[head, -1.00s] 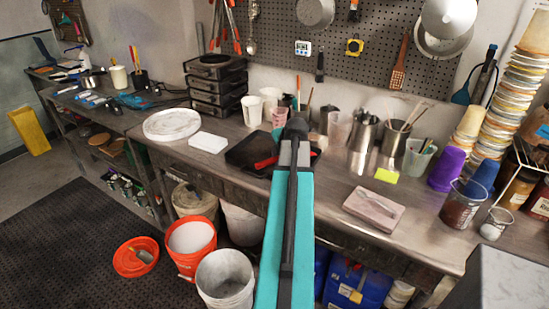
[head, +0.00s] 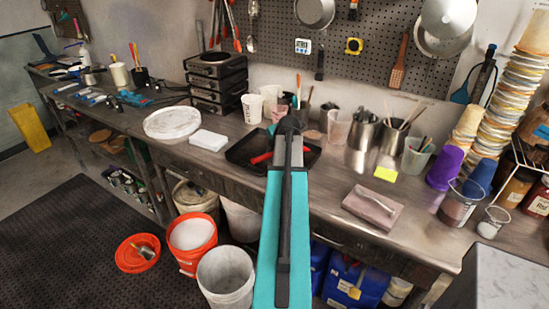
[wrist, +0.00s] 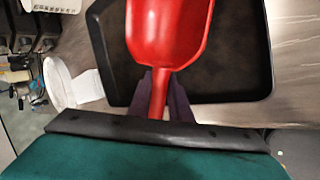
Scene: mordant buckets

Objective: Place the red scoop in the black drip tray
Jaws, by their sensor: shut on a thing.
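The red scoop (wrist: 172,28) fills the upper middle of the wrist view, its handle running down between the dark fingers of my gripper (wrist: 160,92). My gripper is shut on that handle. The black drip tray (wrist: 245,62) lies behind and below the scoop in the wrist view. In the head view the tray (head: 240,152) sits on the bench, and a bit of the red scoop (head: 262,158) shows over it, left of my arm. My arm hides the gripper and part of the tray there. I cannot tell whether the scoop touches the tray.
A white block (head: 208,140) and a round white lid (head: 172,123) lie left of the tray. White cups (head: 252,107) and metal containers (head: 364,132) stand behind and right of it. A pinkish slab (head: 372,207) lies farther right, with clear bench between.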

